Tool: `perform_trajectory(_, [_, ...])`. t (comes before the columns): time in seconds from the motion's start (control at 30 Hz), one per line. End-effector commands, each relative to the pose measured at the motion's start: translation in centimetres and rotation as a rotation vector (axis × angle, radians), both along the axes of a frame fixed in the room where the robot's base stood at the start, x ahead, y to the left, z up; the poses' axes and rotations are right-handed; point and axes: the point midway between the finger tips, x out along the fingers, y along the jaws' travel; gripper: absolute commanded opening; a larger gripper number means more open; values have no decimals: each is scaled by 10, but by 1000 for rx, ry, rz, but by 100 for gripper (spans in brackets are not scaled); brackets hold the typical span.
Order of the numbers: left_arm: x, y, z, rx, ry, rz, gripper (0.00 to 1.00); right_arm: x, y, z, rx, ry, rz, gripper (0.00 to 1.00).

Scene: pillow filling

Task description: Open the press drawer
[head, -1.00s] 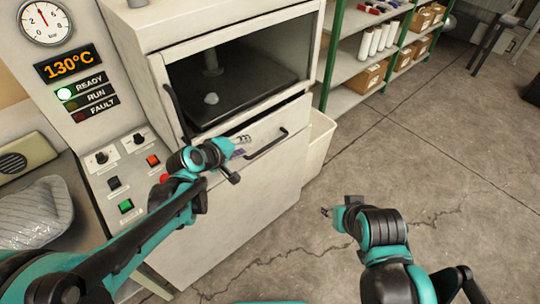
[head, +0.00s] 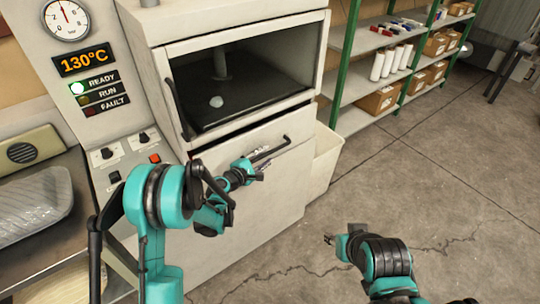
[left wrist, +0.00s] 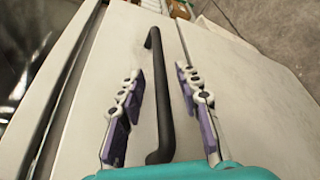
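The press drawer (head: 250,197) is the pale front panel below the dark press chamber; it looks shut or nearly so. Its black bar handle (head: 278,151) runs across the upper part. It also shows in the left wrist view (left wrist: 163,95), running lengthwise between the fingers. My left gripper (head: 263,168) is in front of the drawer at the handle. Its two purple-padded fingers (left wrist: 159,72) are apart, one on each side of the bar, with gaps visible on both sides. My right gripper (head: 328,240) is over the floor, away from the press; its finger opening is too small to judge.
The open press chamber (head: 240,88) has a black handle (head: 178,108) at its left edge. The control panel (head: 120,150), with a gauge and 130°C display, stands left. A pale bin (head: 325,160) is right of the press; shelves (head: 350,85) stand behind. The floor at right is clear.

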Motion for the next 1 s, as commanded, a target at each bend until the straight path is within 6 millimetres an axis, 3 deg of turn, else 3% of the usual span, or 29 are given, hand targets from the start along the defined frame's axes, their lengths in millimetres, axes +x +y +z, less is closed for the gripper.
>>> perform_trajectory(0.23, [25, -18, -8, 3, -1, -1, 34, 0, 0, -11, 0, 0, 0, 40])
perform_trajectory(0.57, [29, -20, -8, 2, -1, 0, 34, 0, 0, -12, 0, 0, 0, 40])
perform_trajectory(0.7, [29, -20, -8, 3, -1, 0, 0, 0, 0, -12, 0, 0, 0, 40])
perform_trajectory(1.0, [28, -21, -8, 3, -1, -1, 0, 0, 0, -12, 0, 0, 0, 40])
